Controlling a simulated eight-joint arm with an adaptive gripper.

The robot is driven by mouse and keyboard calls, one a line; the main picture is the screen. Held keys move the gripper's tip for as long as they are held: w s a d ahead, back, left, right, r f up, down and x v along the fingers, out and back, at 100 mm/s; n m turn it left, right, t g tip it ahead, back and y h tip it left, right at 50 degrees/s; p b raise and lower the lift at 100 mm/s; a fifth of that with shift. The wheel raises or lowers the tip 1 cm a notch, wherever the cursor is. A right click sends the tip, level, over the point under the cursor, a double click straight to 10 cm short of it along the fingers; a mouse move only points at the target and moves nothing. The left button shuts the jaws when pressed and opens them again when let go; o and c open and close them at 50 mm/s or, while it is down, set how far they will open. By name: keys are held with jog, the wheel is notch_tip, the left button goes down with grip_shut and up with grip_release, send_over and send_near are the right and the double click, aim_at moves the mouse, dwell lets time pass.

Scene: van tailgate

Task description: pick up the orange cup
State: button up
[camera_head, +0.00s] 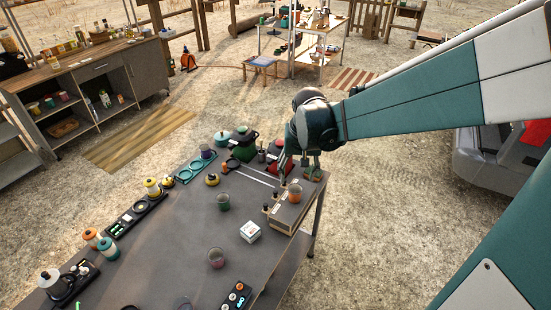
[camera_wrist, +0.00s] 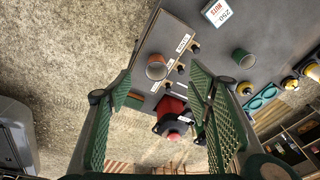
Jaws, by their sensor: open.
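The orange cup (camera_head: 295,192) stands upright on a low box with labels and dark knobs (camera_head: 283,218) at the right edge of the grey table (camera_head: 180,250). In the wrist view the cup (camera_wrist: 157,67) shows its open rim, just beyond and between my fingertips. My gripper (camera_head: 300,168) is above the table's far right corner, near the cup on its far side. In the wrist view my gripper (camera_wrist: 160,82) has its two green mesh fingers wide apart with nothing between them.
A green cup (camera_head: 223,202), a white box (camera_head: 250,231) and a glass cup (camera_head: 216,258) stand left of the labelled box. A green lidded container (camera_head: 242,143) stands at the back.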

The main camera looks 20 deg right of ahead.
jog(key=m+g+p, duration=0.1)
jog(key=g+p, duration=0.1)
send_near(295, 191)
jog(key=s, duration=0.2)
jog(key=shift+s+a, duration=0.15)
jog(key=shift+a, duration=0.2)
jog(key=shift+f, duration=1.25)
jog(key=shift+f, duration=2.6)
jog(key=c, duration=1)
